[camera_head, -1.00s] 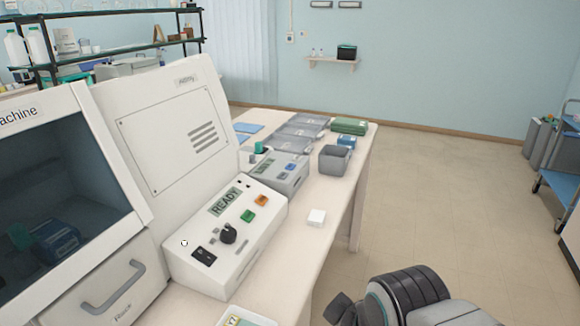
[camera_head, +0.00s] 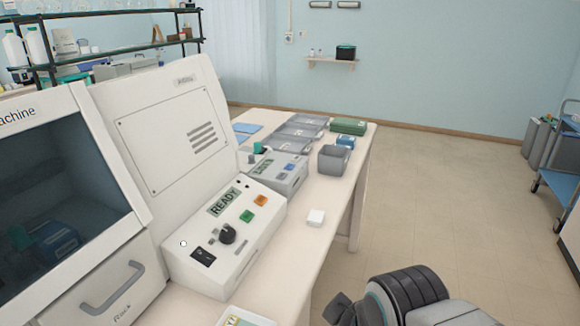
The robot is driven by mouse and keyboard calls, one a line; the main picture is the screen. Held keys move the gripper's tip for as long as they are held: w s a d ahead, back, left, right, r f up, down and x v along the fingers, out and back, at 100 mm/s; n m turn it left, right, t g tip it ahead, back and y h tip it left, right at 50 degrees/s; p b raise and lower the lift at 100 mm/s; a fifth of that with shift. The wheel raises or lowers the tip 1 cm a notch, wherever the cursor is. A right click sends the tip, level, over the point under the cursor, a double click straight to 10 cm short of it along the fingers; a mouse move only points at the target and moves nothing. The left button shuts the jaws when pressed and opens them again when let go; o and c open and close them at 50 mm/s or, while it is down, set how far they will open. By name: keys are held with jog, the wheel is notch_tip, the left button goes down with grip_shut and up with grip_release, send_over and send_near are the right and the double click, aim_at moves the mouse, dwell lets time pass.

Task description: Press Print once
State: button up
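A small grey device (camera_head: 277,172) with a small display and a blue button (camera_head: 290,167) stands on the bench behind the white control panel. Lettering on it is too small to read, so I cannot tell which control is Print. The white control panel (camera_head: 225,262) shows READY on its display (camera_head: 224,201). It has a green button (camera_head: 247,216), an orange button (camera_head: 260,201), a black knob (camera_head: 227,234) and a black rocker switch (camera_head: 203,256). Part of my arm shows at the bottom right, over the floor and apart from the bench. My gripper's fingertips cannot be made out.
A large white machine (camera_head: 165,105) with a dark window stands at the left. Grey trays (camera_head: 296,132), a grey bin (camera_head: 334,160) and a green box (camera_head: 349,126) sit farther back.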

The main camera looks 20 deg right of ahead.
grip_shut()
jog(key=c, duration=0.5)
grip_release()
dwell(0.4)
